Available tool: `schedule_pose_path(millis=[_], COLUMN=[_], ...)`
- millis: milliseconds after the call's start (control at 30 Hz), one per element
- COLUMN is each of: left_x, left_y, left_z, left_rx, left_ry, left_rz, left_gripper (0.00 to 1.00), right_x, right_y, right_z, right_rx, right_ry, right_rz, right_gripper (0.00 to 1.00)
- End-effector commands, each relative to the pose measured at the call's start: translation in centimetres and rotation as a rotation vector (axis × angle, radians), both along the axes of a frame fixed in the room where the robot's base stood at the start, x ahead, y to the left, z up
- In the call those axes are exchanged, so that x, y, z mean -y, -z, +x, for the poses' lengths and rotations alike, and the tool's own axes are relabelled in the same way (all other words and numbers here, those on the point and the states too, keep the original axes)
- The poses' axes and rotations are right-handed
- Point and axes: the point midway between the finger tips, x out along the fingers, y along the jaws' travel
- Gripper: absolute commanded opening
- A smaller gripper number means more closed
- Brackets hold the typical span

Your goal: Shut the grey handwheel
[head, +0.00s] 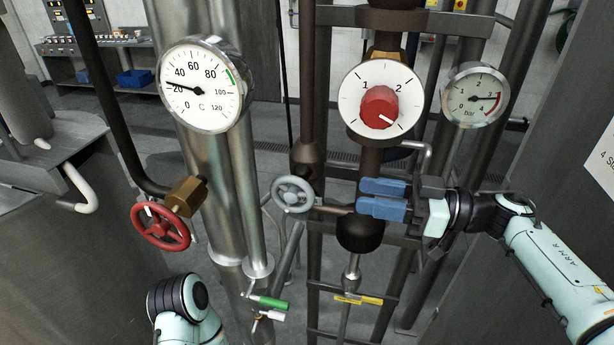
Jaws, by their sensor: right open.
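The grey handwheel (292,194) sits in the middle of the head view, on a thin stem running right toward a dark pipe. My right gripper (359,197) is to the right of the handwheel, its blue fingers pointing left at about the same height. The fingers are slightly apart with nothing between them, and a gap shows between their tips and the wheel rim. Depth between them is hard to tell. My left arm shows at the bottom left, but its gripper is out of view.
A red handwheel (160,226) with a brass body is at the left. A green-handled valve (268,302) and a yellow-handled valve (358,299) are below. A temperature gauge (203,85), a dial with a red knob (380,107) and a bar gauge (474,94) are above. Vertical pipes crowd the middle.

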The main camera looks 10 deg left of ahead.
Motion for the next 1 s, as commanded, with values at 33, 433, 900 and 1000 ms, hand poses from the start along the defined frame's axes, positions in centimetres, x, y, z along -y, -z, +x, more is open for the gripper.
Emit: schedule_pose_path(millis=[33, 433, 900, 1000], left_x=[0.0, 0.0, 0.0, 0.0], left_y=[0.0, 0.0, -0.1, -0.1], left_z=[0.0, 0.1, 0.1, 0.1], left_rx=[-0.001, 0.001, 0.002, 0.002], left_ry=[0.000, 0.000, 0.000, 0.000], left_rz=[0.000, 0.000, 0.001, 0.001], left_gripper=[0.43, 0.43, 0.43, 0.43], right_x=[-1.0, -9.1, -11.9, -11.9], right_y=[0.0, 0.0, 0.0, 0.0], right_z=[-0.1, 0.3, 0.4, 0.4], right_rx=[-0.001, 0.000, 0.000, 0.000], right_ry=[-0.005, -0.003, 0.000, 0.000], right_rz=[0.001, 0.001, 0.001, 0.001], right_gripper=[0.43, 0.43, 0.43, 0.43])
